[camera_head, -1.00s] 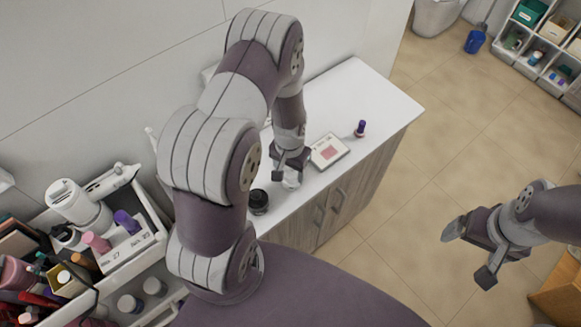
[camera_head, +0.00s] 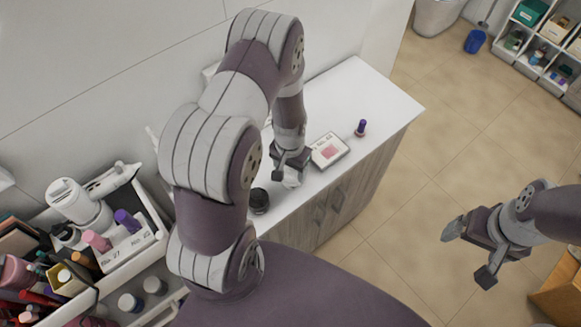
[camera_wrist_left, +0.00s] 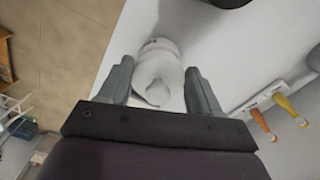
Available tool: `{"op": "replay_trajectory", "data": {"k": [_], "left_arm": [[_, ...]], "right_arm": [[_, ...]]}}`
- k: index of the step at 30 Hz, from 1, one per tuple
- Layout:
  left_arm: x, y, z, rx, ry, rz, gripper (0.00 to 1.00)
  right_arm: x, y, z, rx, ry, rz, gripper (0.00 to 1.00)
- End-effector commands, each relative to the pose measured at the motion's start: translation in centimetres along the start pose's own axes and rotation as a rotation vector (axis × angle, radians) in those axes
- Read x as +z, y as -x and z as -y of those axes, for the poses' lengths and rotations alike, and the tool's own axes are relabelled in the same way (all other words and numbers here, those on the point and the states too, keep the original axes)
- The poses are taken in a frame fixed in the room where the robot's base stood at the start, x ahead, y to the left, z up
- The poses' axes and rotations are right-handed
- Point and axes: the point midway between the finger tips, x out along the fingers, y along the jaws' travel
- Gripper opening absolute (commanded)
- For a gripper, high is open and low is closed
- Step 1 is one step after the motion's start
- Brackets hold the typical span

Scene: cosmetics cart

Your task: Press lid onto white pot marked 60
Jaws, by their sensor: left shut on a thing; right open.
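My left gripper (camera_head: 289,173) is low over the white counter (camera_head: 375,97), with a white rounded thing (camera_head: 292,182) between its fingers. In the left wrist view, the left gripper (camera_wrist_left: 159,70) is shut on this white thing (camera_wrist_left: 158,78), one finger on each side. Its far end, with a faint dark mark, is close to the counter. I cannot tell the lid from the pot there, nor whether they touch, and no 60 is legible. My right gripper (camera_head: 472,252) is open and empty, out over the floor at the right.
A black jar (camera_head: 259,201) stands just left of the left gripper. A crowded cosmetics cart (camera_head: 160,224) is at the lower left. The counter's far part is clear.

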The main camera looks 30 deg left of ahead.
Motion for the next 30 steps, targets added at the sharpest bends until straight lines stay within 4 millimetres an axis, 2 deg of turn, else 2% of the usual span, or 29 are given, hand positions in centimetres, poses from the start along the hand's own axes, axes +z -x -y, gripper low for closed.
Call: {"op": "replay_trajectory", "data": {"k": [13,14,16,17,23,24,30], "left_arm": [[0.0,-0.04,0.02,0.0,0.0,0.0,0.36],[0.0,-0.04,0.02,0.0,0.0,0.0,0.67],[0.0,-0.04,0.02,0.0,0.0,0.0,0.9],[0.0,-0.04,0.02,0.0,0.0,0.0,0.93],[0.0,-0.04,0.02,0.0,0.0,0.0,0.93],[0.01,-0.04,0.02,0.0,0.0,0.0,1.0],[0.01,-0.02,0.02,0.0,0.0,0.0,1.0]], "right_arm": [[-0.01,0.06,0.0,0.0,0.0,0.0,0.91],[-0.01,0.06,0.0,0.0,0.0,0.0,0.91],[-0.01,0.06,0.0,0.0,0.0,0.0,0.91],[-0.01,0.06,0.0,0.0,0.0,0.0,0.91],[-0.01,0.06,0.0,0.0,0.0,0.0,0.91],[-0.01,0.06,0.0,0.0,0.0,0.0,0.91],[-0.01,0.09,0.0,0.0,0.0,0.0,0.91]]}}
